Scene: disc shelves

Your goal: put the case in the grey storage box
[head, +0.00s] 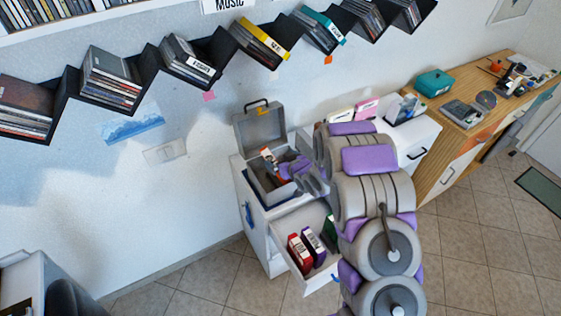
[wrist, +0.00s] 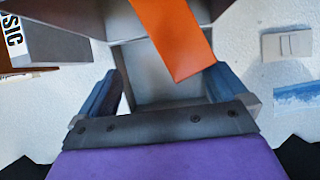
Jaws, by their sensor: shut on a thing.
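The grey storage box (head: 268,190) stands on the white cabinet against the wall, with its lid (head: 262,128) raised. My gripper (head: 279,168) is over the box opening, coming in from the right. It is shut on the case (head: 267,156), which shows as a small orange and white shape there. In the wrist view the orange case (wrist: 172,38) sticks out tilted beyond my gripper (wrist: 166,90), with grey box walls (wrist: 150,88) behind it. The grip itself is partly hidden, and I cannot tell whether the case touches the box.
Below the box a drawer (head: 286,275) is pulled open, with several cases in it, including a red one (head: 299,254). Black zigzag shelves (head: 145,75) with discs run along the wall above. A wooden desk (head: 436,118) stands at the right. The tiled floor (head: 470,240) is clear.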

